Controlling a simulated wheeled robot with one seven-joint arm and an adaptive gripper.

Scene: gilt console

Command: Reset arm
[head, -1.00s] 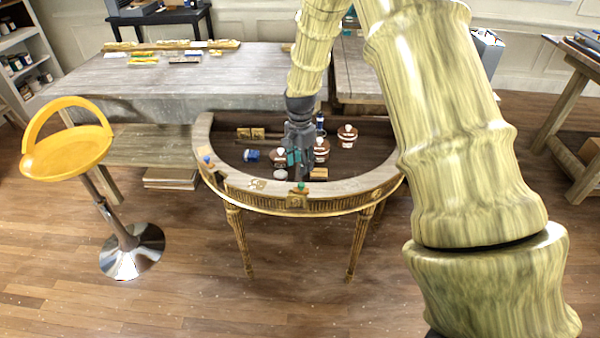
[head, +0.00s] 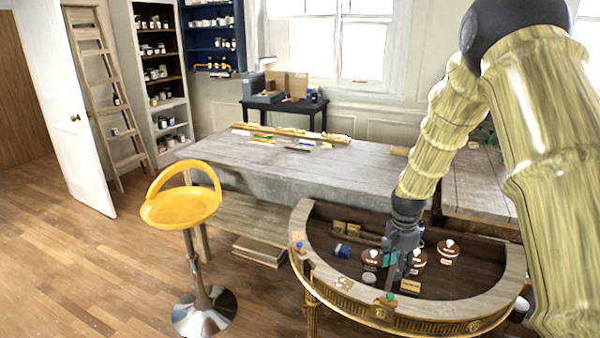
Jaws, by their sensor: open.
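My arm comes down from the top right of the head view, and my gripper (head: 392,272) hangs over the gilt half-round console (head: 335,291). The gripper points down among small items on the dark inner top. Its fingers look dark with teal parts, and they are open. I cannot tell whether a fingertip touches anything. Brown-and-white round pots (head: 448,250) stand to the right of and behind the gripper. A blue item (head: 342,250) lies to its left, and a small tan block (head: 410,286) lies just right of the fingers.
A yellow stool (head: 182,207) stands left of the console. A long grey workbench (head: 300,170) is behind it, with boards and small tools on top. Shelves, a ladder (head: 108,100) and an open white door (head: 68,110) are farther left. The wood floor at left is clear.

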